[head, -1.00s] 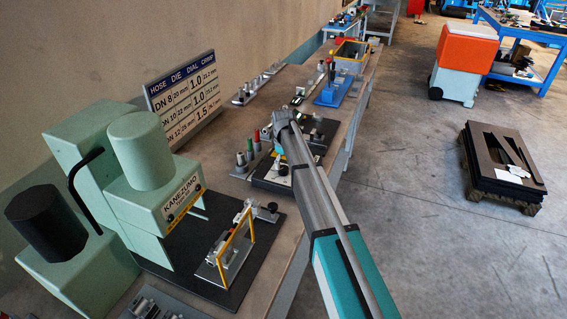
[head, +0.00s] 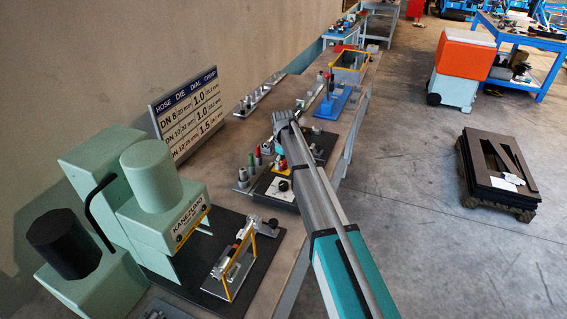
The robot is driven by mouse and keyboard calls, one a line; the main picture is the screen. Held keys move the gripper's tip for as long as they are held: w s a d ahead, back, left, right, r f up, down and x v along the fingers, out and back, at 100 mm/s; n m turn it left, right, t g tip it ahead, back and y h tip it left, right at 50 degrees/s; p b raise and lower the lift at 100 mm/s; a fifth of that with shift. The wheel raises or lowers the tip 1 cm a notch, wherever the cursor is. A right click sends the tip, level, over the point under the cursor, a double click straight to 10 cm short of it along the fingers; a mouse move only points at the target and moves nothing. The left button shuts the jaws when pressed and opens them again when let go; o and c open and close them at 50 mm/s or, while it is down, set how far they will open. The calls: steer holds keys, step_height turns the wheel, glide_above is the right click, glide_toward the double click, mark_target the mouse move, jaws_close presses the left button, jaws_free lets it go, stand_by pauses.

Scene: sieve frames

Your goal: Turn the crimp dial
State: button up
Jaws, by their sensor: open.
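A small black round knob (head: 283,186) sits on a pale plate on a dark board (head: 262,187) in the middle of the bench. It may be the crimp dial, but no markings on it are readable. My arm (head: 318,195) reaches from the bottom right up over the bench, and its elbow end is beyond the board. A bit of teal and grey, probably my wrist, shows beside the arm just above the knob. My gripper's fingers are hidden or too small to make out. The sign (head: 187,113) headed HOSE DIE DIAL CRIMP stands against the wall.
A green press (head: 160,220) labelled KANEZUMO stands at the left, with a yellow-framed fixture (head: 238,262) at its front. A blue stand (head: 332,102) is farther along the bench (head: 225,160). The floor at right is open around a black pallet (head: 480,195).

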steer(key=shift+r+p, duration=0.75)
steer(key=shift+r, duration=0.3)
steer(key=s+d+f+m+b, duration=0.2)
steer(key=s+d, duration=0.3)
steer(key=s, duration=0.6)
steer(key=s+d+f+m+b, duration=0.3)
steer(key=s+d+m, duration=0.2)
steer(key=s, duration=0.6)
steer(key=s+d+f+m+b, duration=0.2)
steer(key=s+d+m, duration=0.2)
steer(key=s+d, duration=0.3)
steer(key=s, duration=0.4)
steer(key=shift+s+f+b, duration=0.25)
steer(key=shift+f+b, duration=0.05)
